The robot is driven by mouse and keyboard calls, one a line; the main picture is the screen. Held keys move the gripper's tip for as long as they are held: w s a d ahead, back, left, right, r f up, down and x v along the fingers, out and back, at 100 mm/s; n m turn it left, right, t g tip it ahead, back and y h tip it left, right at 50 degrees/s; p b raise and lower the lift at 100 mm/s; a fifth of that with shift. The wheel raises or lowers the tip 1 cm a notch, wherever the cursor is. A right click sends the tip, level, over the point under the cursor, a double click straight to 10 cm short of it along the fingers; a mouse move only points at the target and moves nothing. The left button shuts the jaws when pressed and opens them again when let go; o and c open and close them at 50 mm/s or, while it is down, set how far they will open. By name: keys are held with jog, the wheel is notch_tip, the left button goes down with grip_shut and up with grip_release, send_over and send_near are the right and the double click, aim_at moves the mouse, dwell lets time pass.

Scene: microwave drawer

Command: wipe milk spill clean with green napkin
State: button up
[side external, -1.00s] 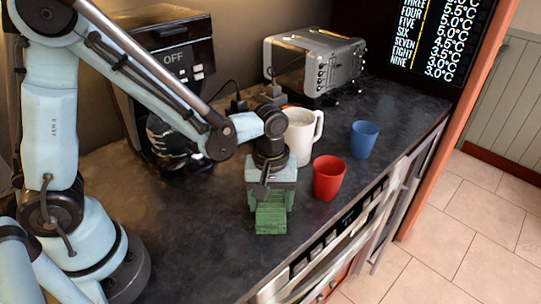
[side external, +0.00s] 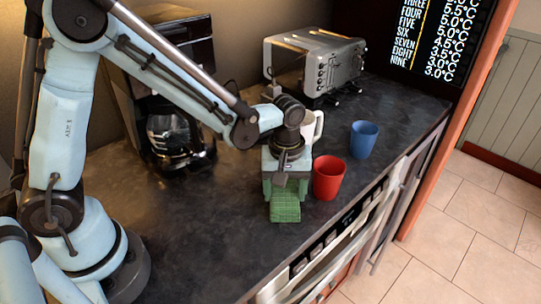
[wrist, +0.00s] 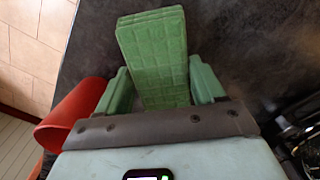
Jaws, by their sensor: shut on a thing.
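My gripper (side external: 286,188) points down over the dark counter, left of the red cup. It is shut on the green napkin (side external: 286,208), a folded, grid-textured cloth that sticks out in front of the fingers. In the wrist view the napkin (wrist: 155,55) lies between the two green fingers of my gripper (wrist: 163,88). The napkin is low, at or near the counter; I cannot tell whether it touches. I see no milk spill in either view; any milk under the napkin or gripper is hidden.
The red cup (side external: 328,178) is close beside my gripper and also shows in the wrist view (wrist: 72,113). A white mug (side external: 313,128) is partly hidden behind my wrist. A blue cup (side external: 362,140), toaster (side external: 315,65) and coffee maker (side external: 170,90) stand behind. The front-left counter (side external: 200,235) is clear.

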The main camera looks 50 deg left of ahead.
send_near(245, 232)
jog(key=shift+s+a+f, duration=0.1)
jog(key=shift+s+f, duration=0.3)
jog(key=shift+f, duration=0.6)
jog(key=shift+s+d+f, duration=0.1)
jog(key=shift+s+f, duration=0.35)
jog(key=shift+f, duration=0.55)
jog(key=shift+s+a+f, duration=0.1)
jog(key=shift+s+f, duration=0.3)
jog(key=shift+f, duration=0.6)
jog(key=shift+w, duration=7.1)
jog(key=shift+s, duration=0.1)
jog(key=shift+s+f, duration=0.15)
jog(key=shift+s, duration=3.4)
